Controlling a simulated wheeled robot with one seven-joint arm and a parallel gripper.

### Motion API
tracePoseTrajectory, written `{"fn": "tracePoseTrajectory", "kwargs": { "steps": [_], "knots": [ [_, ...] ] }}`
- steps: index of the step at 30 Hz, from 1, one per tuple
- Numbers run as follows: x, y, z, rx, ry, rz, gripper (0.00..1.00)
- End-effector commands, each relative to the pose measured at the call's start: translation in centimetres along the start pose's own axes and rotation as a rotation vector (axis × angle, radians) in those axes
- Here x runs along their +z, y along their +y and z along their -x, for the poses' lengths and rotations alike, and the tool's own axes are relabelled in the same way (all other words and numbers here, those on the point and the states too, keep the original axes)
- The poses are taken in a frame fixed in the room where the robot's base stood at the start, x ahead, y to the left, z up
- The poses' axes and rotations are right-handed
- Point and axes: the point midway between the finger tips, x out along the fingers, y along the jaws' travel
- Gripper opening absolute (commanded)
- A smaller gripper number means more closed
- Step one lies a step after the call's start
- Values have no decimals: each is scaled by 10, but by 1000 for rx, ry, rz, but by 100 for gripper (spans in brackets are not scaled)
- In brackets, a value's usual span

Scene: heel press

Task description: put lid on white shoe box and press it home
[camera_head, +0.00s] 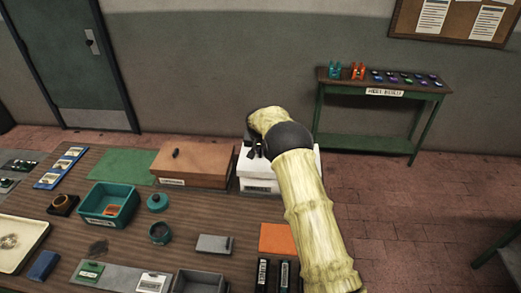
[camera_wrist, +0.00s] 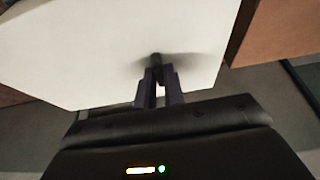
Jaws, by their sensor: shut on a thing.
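The white shoe box (camera_head: 258,186) stands at the far right edge of the wooden table, partly hidden by my arm. Its white lid (camera_head: 244,163) is over it, lined up roughly with the box; a thin dark line shows between them. I cannot tell whether the lid is fully down. My gripper (camera_head: 254,151) is above the lid. In the wrist view my gripper (camera_wrist: 159,84) is shut on the lid's dark knob (camera_wrist: 155,60), and the white lid (camera_wrist: 110,40) fills much of the picture.
A brown box (camera_head: 193,164) with a knobbed lid stands close to the left of the white box. A teal bin (camera_head: 93,212), a grey block (camera_head: 214,244) and an orange mat (camera_head: 277,238) lie nearer. A green shelf table (camera_head: 385,85) stands by the wall.

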Motion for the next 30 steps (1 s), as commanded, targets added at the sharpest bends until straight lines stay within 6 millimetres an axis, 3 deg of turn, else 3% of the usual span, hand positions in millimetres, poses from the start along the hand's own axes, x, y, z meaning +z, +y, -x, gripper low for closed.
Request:
{"fn": "tracePoseTrajectory", "kwargs": {
  "steps": [13,30],
  "knots": [
    [1,0,-2,0,0,0,0],
    [8,0,-20,0,1,1,0]
  ]
}}
